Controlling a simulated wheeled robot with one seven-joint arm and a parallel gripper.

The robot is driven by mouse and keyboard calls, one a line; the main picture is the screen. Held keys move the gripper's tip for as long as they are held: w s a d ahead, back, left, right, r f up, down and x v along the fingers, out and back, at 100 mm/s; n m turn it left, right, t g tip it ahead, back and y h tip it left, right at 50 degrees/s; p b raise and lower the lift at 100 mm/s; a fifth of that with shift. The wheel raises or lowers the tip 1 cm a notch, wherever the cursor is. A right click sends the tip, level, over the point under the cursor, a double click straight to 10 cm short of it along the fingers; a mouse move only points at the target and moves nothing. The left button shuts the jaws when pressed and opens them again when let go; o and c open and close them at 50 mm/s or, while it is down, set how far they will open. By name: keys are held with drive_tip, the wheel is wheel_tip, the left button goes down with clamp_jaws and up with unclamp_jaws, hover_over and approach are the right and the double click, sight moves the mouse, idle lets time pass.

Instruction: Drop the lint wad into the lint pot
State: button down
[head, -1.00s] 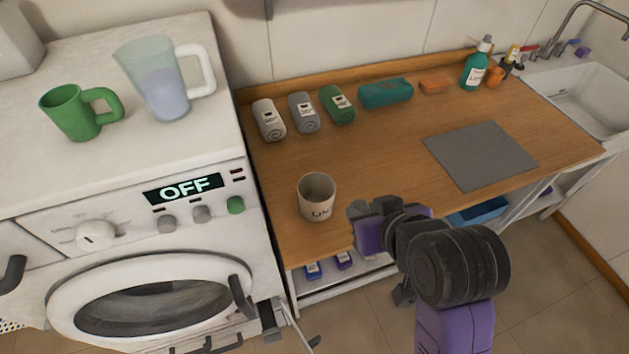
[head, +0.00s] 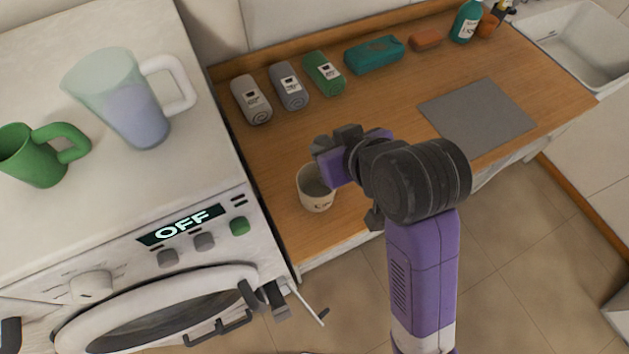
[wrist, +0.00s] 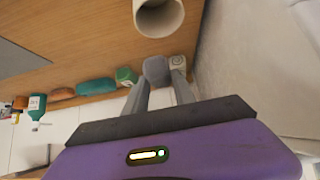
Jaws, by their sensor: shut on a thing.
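The lint pot (head: 316,200) is a cream cup with dark lettering, standing upright on the wooden counter near its front left edge. It also shows at the top of the wrist view (wrist: 172,27), with its open mouth in view. My gripper (wrist: 157,84) is shut on a grey, rounded lump, the lint wad (wrist: 156,68), at its fingertips. In the head view my gripper (head: 325,148) is above the back right side of the pot and partly covers its rim. The wad is hard to make out there.
The washing machine (head: 110,200) stands left of the counter, with a green mug (head: 35,160) and a jug (head: 120,100) on top. Rolled towels (head: 289,87), a teal pack (head: 374,54) and bottles line the back. A grey mat (head: 477,115) lies to the right.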

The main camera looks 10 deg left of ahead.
drive_tip(key=shift+f, duration=2.05)
drive_tip(key=c, duration=0.9)
unclamp_jaws()
drive_tip(key=shift+c, duration=0.2)
drive_tip(key=v, duration=0.7)
drive_tip(key=shift+s+d+r+b, duration=0.15)
drive_tip(key=shift+s+r+b, duration=0.1)
drive_tip(key=shift+b, duration=0.2)
